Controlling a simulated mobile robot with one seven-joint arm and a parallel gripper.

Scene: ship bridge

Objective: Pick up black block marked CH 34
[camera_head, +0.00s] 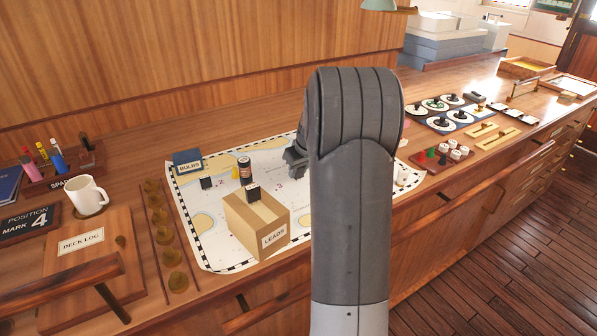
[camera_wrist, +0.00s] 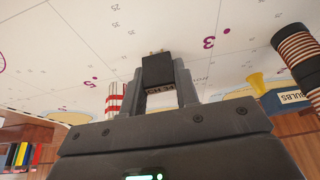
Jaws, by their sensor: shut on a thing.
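A small black block (camera_wrist: 157,72) is between the two fingers of my gripper (camera_wrist: 160,88) in the wrist view. In the head view my gripper (camera_head: 294,160) shows at the left of my arm, over the chart, and the held block cannot be made out. Another small black block (camera_head: 206,183) stands on the chart, and a black block with a white face (camera_head: 253,193) sits on the LEADS box.
The chart (camera_head: 205,225) lies on the wooden counter. The cardboard LEADS box (camera_head: 262,222), a dark banded cylinder (camera_head: 245,170) and the blue BULBS box (camera_head: 187,161) stand on it. A white mug (camera_head: 88,194) is at left. A red tray (camera_head: 436,158) with pieces is right of my arm.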

